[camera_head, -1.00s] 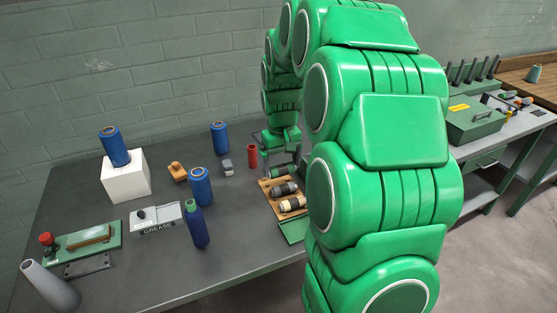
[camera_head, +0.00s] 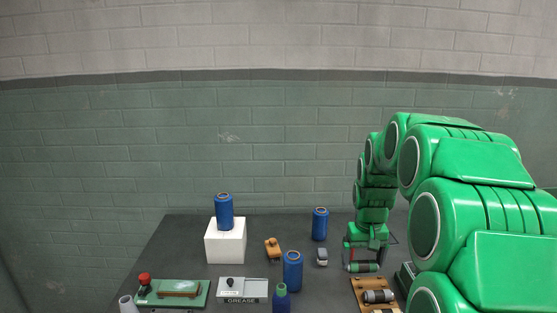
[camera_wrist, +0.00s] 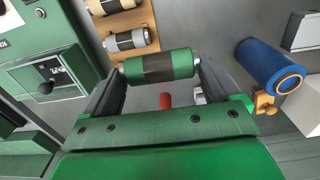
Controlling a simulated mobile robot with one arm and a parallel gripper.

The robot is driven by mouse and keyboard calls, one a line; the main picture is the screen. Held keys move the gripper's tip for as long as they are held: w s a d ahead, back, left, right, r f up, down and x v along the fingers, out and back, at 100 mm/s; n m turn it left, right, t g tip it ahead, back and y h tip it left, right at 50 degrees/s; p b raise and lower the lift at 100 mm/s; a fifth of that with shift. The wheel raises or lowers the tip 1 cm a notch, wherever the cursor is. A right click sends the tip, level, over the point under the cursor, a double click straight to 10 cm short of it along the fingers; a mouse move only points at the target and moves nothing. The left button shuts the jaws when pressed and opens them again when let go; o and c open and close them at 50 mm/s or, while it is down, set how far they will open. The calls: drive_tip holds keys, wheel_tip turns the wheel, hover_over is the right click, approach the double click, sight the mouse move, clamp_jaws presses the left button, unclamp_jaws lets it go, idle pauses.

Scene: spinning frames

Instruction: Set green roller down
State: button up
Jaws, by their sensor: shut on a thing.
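The green roller (camera_wrist: 160,67), with a dark band round its middle, lies crosswise between the two fingers of my gripper (camera_wrist: 158,72) in the wrist view. The fingers are shut on its ends. In the head view the green roller (camera_head: 362,267) shows below my gripper (camera_head: 363,258), behind the wooden rack. A wooden rack (camera_wrist: 112,24) with other rollers, one grey and one cream, is just beyond the roller in the wrist view. The rack (camera_head: 357,290) also shows at the lower right of the head view. Whether the roller touches the table is unclear.
Blue cylinders (camera_head: 293,270) stand on the table, one on a white block (camera_head: 225,241). A grease box (camera_head: 243,290) and a green board (camera_head: 172,293) are at the left. A green cabinet (camera_wrist: 42,62) is beside my gripper. Bare table lies between the rack and blue cylinder.

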drive_tip(key=w+a+f, duration=0.4)
drive_tip(key=w+a, duration=0.5)
drive_tip(key=w, duration=0.2)
drive_tip(key=shift+w+f, duration=0.15)
drive_tip(key=shift+f, duration=0.25)
